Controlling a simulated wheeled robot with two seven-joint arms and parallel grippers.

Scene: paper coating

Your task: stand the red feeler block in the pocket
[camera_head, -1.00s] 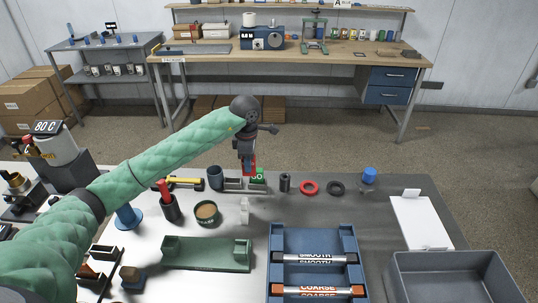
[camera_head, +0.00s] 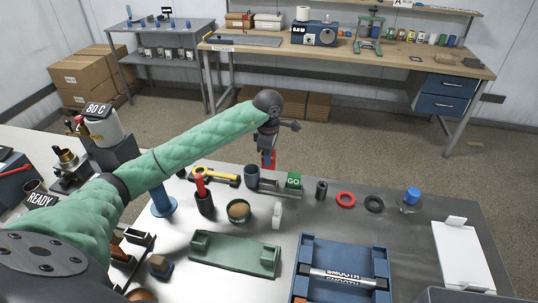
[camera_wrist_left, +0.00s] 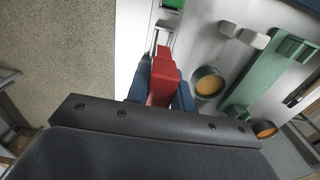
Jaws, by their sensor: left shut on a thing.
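My left gripper (camera_head: 268,147) is shut on the red feeler block (camera_head: 268,159) and holds it upright, at the far edge of the bench. In the left wrist view the red block (camera_wrist_left: 161,80) sits between the two blue fingers. A grey metal holder (camera_head: 270,187) lies close below it in the head view, with a green GO block (camera_head: 293,181) at its right end. The holder also shows in the left wrist view (camera_wrist_left: 161,36), just past the red block. The pocket itself cannot be made out clearly. My right gripper is out of view.
Near the holder stand a dark blue cup (camera_head: 252,175), a black cylinder (camera_head: 321,190), a red ring (camera_head: 345,200) and a tan-filled tin (camera_head: 239,211). A yellow-and-black tool (camera_head: 216,176) lies left. A green cradle (camera_head: 235,254) and blue rack (camera_head: 343,268) are nearer.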

